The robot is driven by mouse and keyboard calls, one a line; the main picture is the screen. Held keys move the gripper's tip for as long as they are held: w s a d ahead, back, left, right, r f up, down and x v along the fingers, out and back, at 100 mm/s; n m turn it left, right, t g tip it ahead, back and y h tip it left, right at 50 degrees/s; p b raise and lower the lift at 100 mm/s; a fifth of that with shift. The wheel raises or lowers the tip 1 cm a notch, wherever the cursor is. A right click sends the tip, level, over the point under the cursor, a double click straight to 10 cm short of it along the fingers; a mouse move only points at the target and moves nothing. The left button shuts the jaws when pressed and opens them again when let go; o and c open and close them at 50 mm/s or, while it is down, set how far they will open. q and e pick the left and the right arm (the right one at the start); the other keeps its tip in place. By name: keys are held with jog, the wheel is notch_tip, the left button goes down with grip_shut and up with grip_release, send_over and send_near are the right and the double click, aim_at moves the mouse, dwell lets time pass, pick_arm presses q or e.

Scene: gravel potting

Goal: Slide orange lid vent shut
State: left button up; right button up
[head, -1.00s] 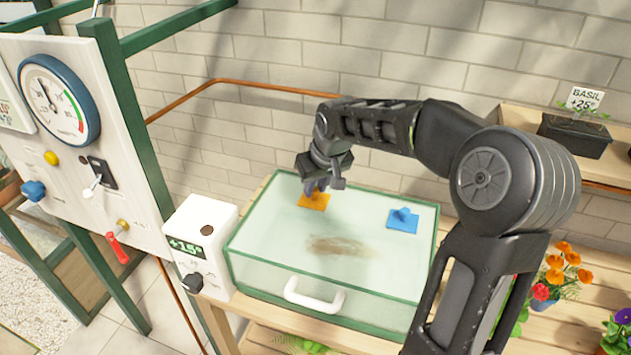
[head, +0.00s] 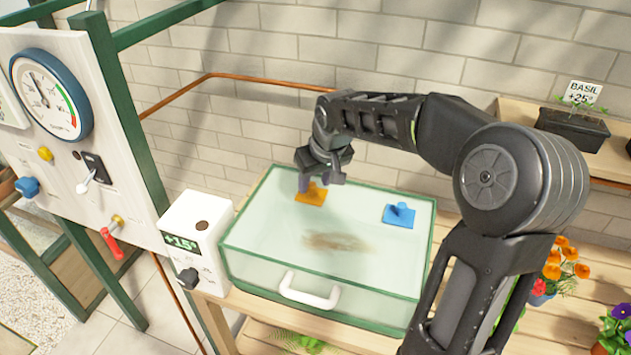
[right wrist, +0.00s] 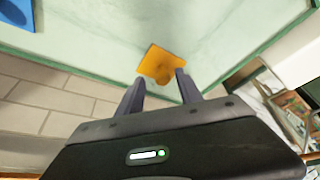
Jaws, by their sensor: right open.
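The orange vent (head: 311,194) is a small square slider with a knob, on the glass lid (head: 350,205) of the propagator box, near its back left. It also shows in the right wrist view (right wrist: 160,63), just beyond my fingertips. The vent's opening is not clearly visible. My left gripper is not in view.
A blue vent (head: 399,215) sits on the lid's right side. A white handle (head: 309,291) is at the box front. A white controller (head: 195,240) reading +15° stands left of the box. The brick wall (head: 420,60) is close behind the lid.

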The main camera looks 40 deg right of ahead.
jog(key=b+v, duration=0.1)
jog(key=v, duration=0.6)
jog(key=shift+s+r, duration=0.1)
dwell(0.4)
